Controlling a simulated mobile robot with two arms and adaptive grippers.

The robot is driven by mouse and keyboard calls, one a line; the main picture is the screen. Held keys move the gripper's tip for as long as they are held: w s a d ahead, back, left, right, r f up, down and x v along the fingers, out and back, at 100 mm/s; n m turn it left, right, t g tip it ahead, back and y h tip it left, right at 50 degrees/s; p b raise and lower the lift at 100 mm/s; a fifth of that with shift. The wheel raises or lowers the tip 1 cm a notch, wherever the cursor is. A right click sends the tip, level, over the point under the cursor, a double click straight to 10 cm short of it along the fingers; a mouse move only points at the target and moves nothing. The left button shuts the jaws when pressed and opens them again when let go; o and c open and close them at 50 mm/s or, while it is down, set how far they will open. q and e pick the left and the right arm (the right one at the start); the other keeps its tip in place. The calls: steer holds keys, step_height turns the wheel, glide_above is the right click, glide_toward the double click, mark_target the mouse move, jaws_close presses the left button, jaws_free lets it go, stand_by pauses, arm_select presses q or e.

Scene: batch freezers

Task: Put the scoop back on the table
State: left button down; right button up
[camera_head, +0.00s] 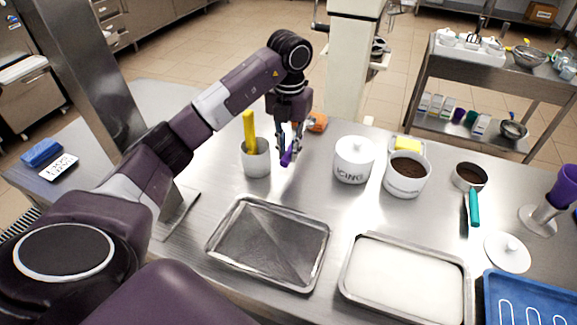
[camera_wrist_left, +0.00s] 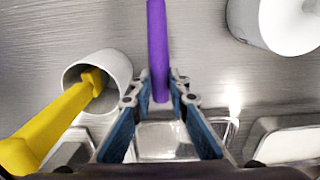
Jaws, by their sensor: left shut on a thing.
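My left gripper (camera_head: 288,146) is shut on a slim purple thing, which I take to be the scoop (camera_head: 286,159). It sits above the table (camera_head: 305,185), between the white cup and the icing pot. In the left wrist view the purple scoop (camera_wrist_left: 158,45) runs from between the fingertips (camera_wrist_left: 158,98) towards the top edge. Its bowl cannot be made out, and I cannot tell whether its lower end touches the table. My right gripper is not in view.
A white cup (camera_head: 257,163) with a yellow-handled tool (camera_head: 249,127) stands left of the gripper. The icing pot (camera_head: 354,164) stands right. An orange thing (camera_head: 317,122) lies behind. A dark metal tray (camera_head: 268,244) and a white-filled tray (camera_head: 405,280) are nearer. Bare table lies between.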

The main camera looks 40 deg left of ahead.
mark_target(289, 175)
arm_select(q)
step_height(289, 175, down, 5)
steer(key=shift+f+p, duration=0.2)
steer(key=shift+p, duration=0.35)
steer(key=shift+f, duration=0.1)
steer(key=shift+f, duration=0.2)
steer(key=c, duration=1.8)
jaws_free()
steer(key=shift+c, duration=0.2)
steer(key=shift+r, duration=0.1)
